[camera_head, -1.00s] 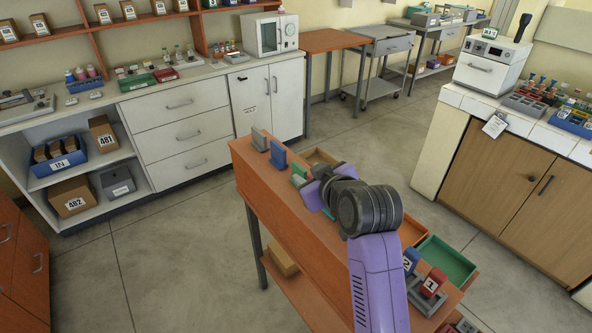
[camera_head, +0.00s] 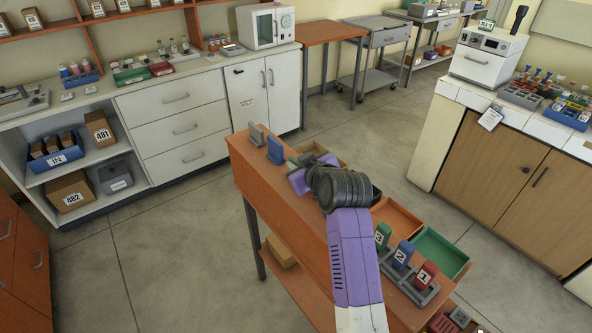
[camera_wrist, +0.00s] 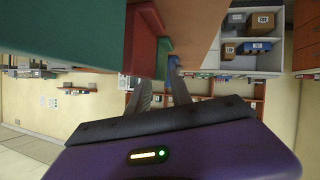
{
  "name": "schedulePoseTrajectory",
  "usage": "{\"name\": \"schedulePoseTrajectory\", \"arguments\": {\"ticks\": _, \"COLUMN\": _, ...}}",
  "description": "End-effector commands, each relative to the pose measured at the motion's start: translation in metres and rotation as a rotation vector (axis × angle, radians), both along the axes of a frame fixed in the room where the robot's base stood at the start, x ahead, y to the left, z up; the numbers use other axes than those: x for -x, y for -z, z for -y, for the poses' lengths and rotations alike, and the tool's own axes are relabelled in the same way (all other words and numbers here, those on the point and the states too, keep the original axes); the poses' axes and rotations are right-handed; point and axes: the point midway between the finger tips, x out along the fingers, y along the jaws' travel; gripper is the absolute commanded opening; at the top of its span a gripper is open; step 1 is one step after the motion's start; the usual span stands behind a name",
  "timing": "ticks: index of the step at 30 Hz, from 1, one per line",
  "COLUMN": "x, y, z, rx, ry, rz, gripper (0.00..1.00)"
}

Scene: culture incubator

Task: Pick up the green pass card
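A green upright piece (camera_head: 293,163), possibly the green pass card, stands on the narrow orange table and is partly hidden by my gripper in the head view. My gripper (camera_wrist: 158,72) is beside it. In the wrist view its two dark fingers are apart, with a narrow green edge (camera_wrist: 161,58) near their tips; I see nothing clamped. A red block and a large green surface (camera_wrist: 70,35) fill the left of that view. A green piece marked 3 (camera_head: 382,236) stands in a rack closer to me, so which green piece is the card is unclear.
Grey (camera_head: 256,134) and blue (camera_head: 275,150) upright pieces stand at the table's far end. Blue 2 (camera_head: 403,254) and red 1 (camera_head: 427,275) share the near rack. Orange (camera_head: 396,217) and green (camera_head: 440,252) trays lie along the right side. The floor to the left is clear.

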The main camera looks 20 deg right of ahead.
Motion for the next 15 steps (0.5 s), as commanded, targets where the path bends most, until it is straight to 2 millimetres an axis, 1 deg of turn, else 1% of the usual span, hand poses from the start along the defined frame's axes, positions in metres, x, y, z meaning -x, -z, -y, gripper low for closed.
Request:
{"name": "schedulePoseTrajectory", "arguments": {"ticks": 1, "x": 0.0001, "y": 0.0000, "z": -0.0001, "rx": 0.000, "ry": 0.000, "rz": 0.000, "gripper": 0.14}}
{"name": "schedulePoseTrajectory", "arguments": {"ticks": 3, "x": 0.0001, "y": 0.0001, "z": -0.0001, "rx": 0.000, "ry": 0.000, "rz": 0.000, "gripper": 0.00}}
{"name": "schedulePoseTrajectory", "arguments": {"ticks": 15, "x": 0.0006, "y": 0.0014, "z": 0.0006, "rx": 0.000, "ry": 0.001, "rz": -0.003, "gripper": 0.00}}
